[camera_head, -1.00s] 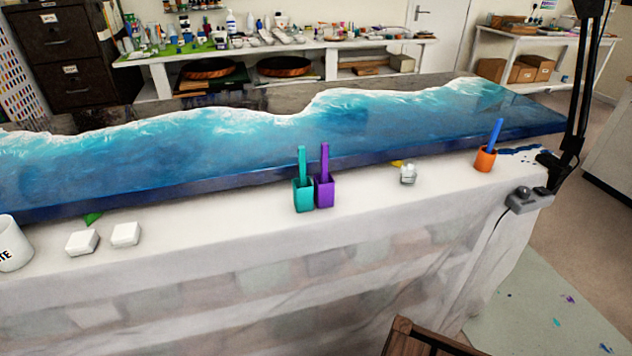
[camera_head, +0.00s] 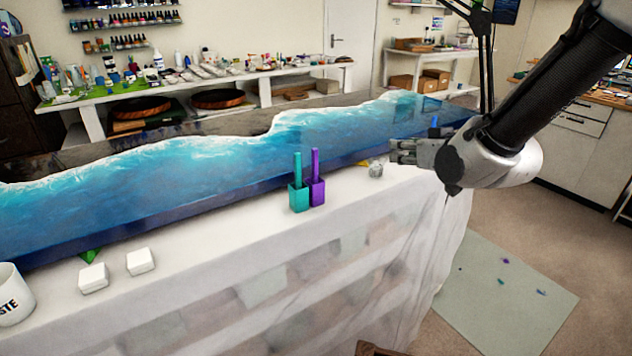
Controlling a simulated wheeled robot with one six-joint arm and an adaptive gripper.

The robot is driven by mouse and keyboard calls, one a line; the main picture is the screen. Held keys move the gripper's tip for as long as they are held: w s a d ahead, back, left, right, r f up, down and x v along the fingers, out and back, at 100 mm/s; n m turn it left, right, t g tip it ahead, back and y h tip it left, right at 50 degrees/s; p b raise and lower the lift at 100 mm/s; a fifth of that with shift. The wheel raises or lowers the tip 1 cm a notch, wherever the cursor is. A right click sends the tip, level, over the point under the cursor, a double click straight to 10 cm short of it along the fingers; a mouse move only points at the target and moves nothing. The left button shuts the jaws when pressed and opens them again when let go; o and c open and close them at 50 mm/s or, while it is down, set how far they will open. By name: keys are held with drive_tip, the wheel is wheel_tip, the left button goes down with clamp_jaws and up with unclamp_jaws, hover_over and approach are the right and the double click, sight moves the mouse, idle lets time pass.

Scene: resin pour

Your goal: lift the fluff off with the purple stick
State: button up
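The purple stick (camera_head: 316,162) stands upright in a small purple cup (camera_head: 317,193) near the table's front edge. My gripper (camera_head: 394,152) is in the air to the right of it, apart from it, fingers pointing left. The fingers overlap in this view, so I cannot tell whether they are open or shut. Nothing is visible held in them. The blue ocean-like resin surface (camera_head: 190,170) runs along the table. I cannot make out the fluff on it.
A teal stick (camera_head: 298,167) stands in a teal cup (camera_head: 299,197) directly left of the purple cup. A small clear object (camera_head: 376,170) lies below my gripper. Two white blocks (camera_head: 140,261) and a white mug (camera_head: 13,295) are at front left. A lamp arm rises behind mine.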

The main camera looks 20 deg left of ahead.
drive_tip(key=s+a+f+n+y, duration=0.2)
drive_tip(key=s+a+f+y, duration=0.15)
drive_tip(key=a, duration=0.65)
drive_tip(key=n+y, duration=0.1)
drive_tip(key=y, duration=0.1)
approach(316, 164)
drive_tip(key=x, duration=0.3)
drive_tip(key=shift+t, duration=0.4)
drive_tip(key=x, duration=0.6)
drive_tip(key=shift+w+a+f, duration=0.15)
drive_tip(key=shift+w+a, duration=0.05)
drive_tip(key=shift+a, duration=0.15)
drive_tip(key=shift+w+a, duration=0.3)
drive_tip(key=shift+a, duration=0.05)
clamp_jaws()
